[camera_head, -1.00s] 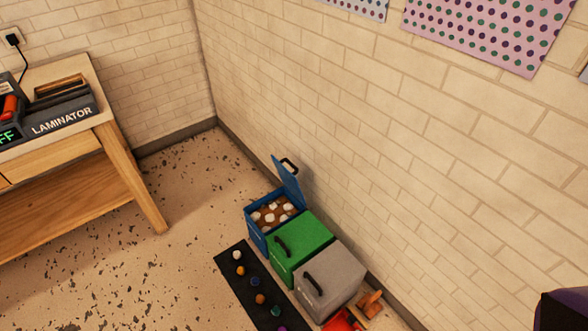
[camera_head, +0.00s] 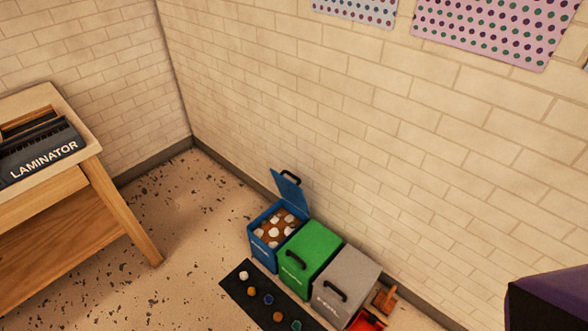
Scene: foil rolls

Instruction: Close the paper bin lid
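The blue bin (camera_head: 261,250) stands on the floor against the brick wall, leftmost of three bins. Its blue lid (camera_head: 287,190) is open, raised upright at the wall side, with a black handle (camera_head: 290,176) at its top edge. White crumpled pieces on a brown fill show inside the bin. The bin's label is too small to read. Neither of my grippers shows in the view.
A green bin (camera_head: 311,246) and a grey bin (camera_head: 347,278), both lidded shut, stand right beside the blue one. A wooden table (camera_head: 93,168) with a laminator is at left. A dark purple-topped object (camera_head: 550,297) fills the lower right corner.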

